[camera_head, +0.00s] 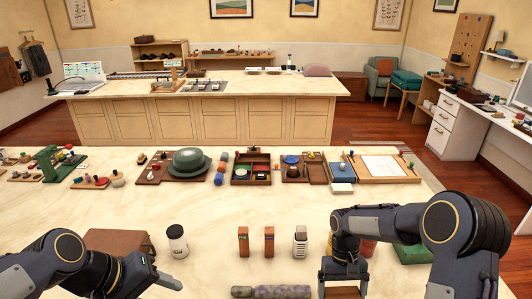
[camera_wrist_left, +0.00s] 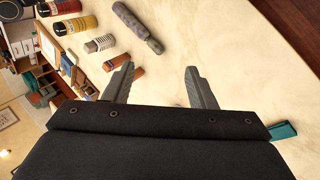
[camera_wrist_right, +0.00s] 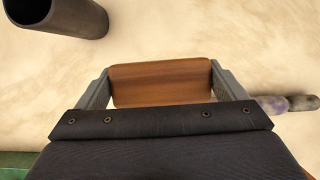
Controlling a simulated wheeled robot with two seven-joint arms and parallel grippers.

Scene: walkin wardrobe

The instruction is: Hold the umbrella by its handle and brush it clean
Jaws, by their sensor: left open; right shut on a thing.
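The folded umbrella (camera_head: 272,292), mottled grey and purple, lies on the near table at the bottom edge of the head view. It also shows in the left wrist view (camera_wrist_left: 138,27), and partly at the right edge of the right wrist view (camera_wrist_right: 288,104). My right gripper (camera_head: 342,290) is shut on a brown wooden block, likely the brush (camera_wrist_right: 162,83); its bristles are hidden. My left gripper (camera_wrist_left: 160,82) is open and empty, to the left of the umbrella in the head view and apart from it.
Brown boxes (camera_head: 243,241) (camera_head: 269,241) and a grey-white container (camera_head: 300,241) stand behind the umbrella. A dark hollow cylinder (camera_wrist_right: 60,14) is near my right gripper.

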